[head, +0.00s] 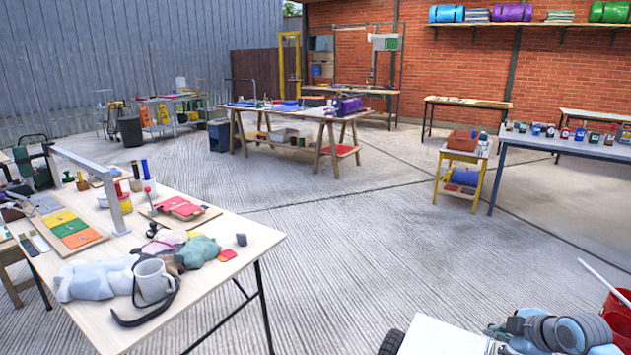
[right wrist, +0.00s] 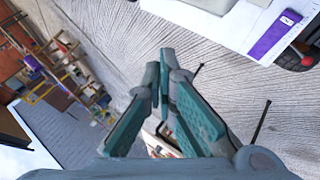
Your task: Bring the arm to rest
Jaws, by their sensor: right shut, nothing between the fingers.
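My right arm (head: 560,328) shows as grey-blue parts low in the bottom right corner of the head view, over a white surface of my own base. In the right wrist view the teal fingers of my right gripper (right wrist: 168,62) meet at their tips, with nothing between them. Beyond the fingers lie the grooved concrete floor and, partly covered by them, the end of a table. The gripper touches nothing that I can see. My left gripper is not in either view.
A cluttered wooden table (head: 235,266) stands at left, with a white mug (head: 152,281), a crumpled cloth bundle and boards on it. A red bucket (head: 617,318) is at the right edge. A yellow-legged cart (head: 461,178) stands farther back. The central concrete floor (head: 370,235) is clear.

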